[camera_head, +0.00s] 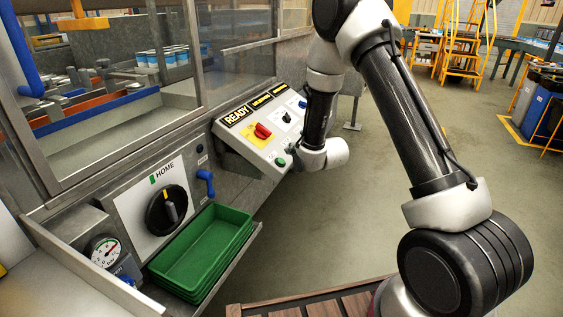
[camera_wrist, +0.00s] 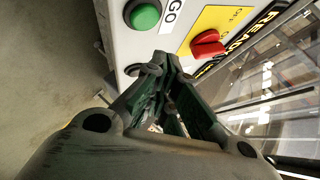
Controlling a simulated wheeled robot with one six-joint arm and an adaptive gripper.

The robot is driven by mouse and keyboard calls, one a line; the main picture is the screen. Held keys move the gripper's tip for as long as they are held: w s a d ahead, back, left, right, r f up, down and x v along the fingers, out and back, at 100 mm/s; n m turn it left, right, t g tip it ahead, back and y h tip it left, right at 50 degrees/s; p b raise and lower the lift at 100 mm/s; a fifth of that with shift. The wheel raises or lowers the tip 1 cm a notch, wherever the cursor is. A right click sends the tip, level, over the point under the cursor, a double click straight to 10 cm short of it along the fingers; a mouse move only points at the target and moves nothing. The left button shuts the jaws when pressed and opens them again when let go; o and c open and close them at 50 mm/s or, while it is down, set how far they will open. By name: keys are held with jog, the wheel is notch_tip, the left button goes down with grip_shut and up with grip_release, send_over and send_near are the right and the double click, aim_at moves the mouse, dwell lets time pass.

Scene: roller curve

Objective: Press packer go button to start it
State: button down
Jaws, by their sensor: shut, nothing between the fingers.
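The packer's sloped control panel (camera_head: 246,140) carries a green button at its lower edge (camera_head: 281,162). In the wrist view the green button (camera_wrist: 145,15), in a dark ring, sits beside a "GO" label (camera_wrist: 172,14). My gripper (camera_wrist: 163,60) is shut and empty, its fingertips close to the panel, below the green button in that picture. Whether the fingertips touch the panel I cannot tell. In the head view my wrist is beside the panel's right end and the fingers are mostly hidden.
A red switch on a yellow plate (camera_wrist: 207,45) sits near the green button. Left of the panel are a HOME dial (camera_head: 167,210), a blue handle (camera_head: 206,182) and green trays (camera_head: 203,250). Clear panes (camera_head: 235,75) rise behind the panel. Open floor lies right.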

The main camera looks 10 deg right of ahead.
jog(key=shift+w+a+f, duration=0.2)
jog(key=shift+a+f, duration=0.1)
jog(key=shift+f, duration=0.3)
jog(key=shift+w+a+f, duration=0.2)
jog(key=shift+a+f, duration=0.05)
jog(key=shift+f, duration=0.3)
jog(key=shift+f, duration=0.1)
dwell(0.6)
jog(key=shift+w+a+f, duration=0.1)
jog(key=shift+a+f, duration=0.05)
jog(key=shift+f, duration=0.1)
jog(key=shift+w+a+f, duration=0.15)
jog(key=shift+a+f, duration=0.05)
jog(key=shift+f, duration=0.2)
dwell(0.7)
jog(key=shift+r, duration=0.1)
jog(key=shift+s+d+r, duration=0.25)
jog(key=shift+d+r, duration=0.1)
jog(key=shift+r, duration=0.35)
jog(key=r, duration=0.1)
jog(key=s+d+r, duration=0.1)
jog(key=r, duration=0.1)
jog(key=d+r, duration=0.1)
jog(key=shift+s+r, duration=0.15)
jog(key=shift+s, duration=0.1)
